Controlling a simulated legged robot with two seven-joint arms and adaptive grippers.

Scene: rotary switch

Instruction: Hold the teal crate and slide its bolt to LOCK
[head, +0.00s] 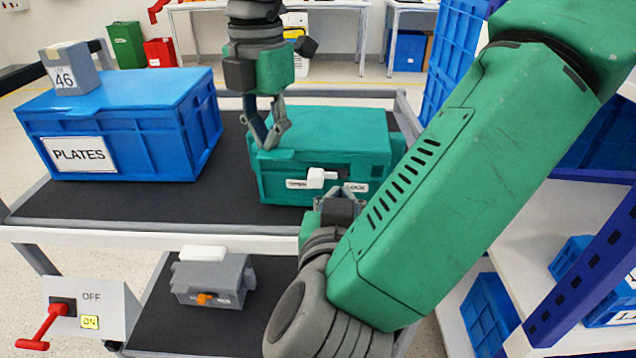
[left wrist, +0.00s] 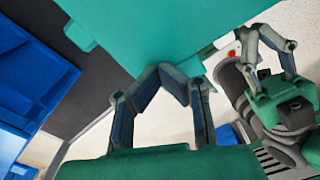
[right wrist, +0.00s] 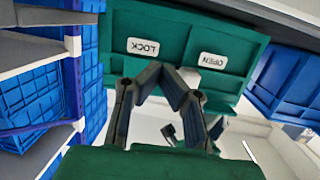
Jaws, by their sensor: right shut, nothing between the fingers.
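The teal crate (head: 330,133) stands on the cart's dark top. Its front has an OPEN label (head: 296,184) on the left and a LOCK label (head: 356,187) on the right. The white bolt knob (head: 318,177) sits beside OPEN, partly over that label. My left gripper (head: 268,146) is shut, its tips at the crate's front-left top edge; whether anything is pinched is unclear. My right gripper (head: 336,192) is shut and empty, just in front of the crate below and left of LOCK. In the right wrist view the fingers (right wrist: 157,68) partly cover the knob area.
A blue PLATES crate (head: 195,135) with a grey box (head: 70,75) on top stands at the left. A grey box with an orange knob (head: 212,285) is on the lower shelf. A switch panel (head: 90,308) stands front left. Blue shelving (head: 590,285) borders the right.

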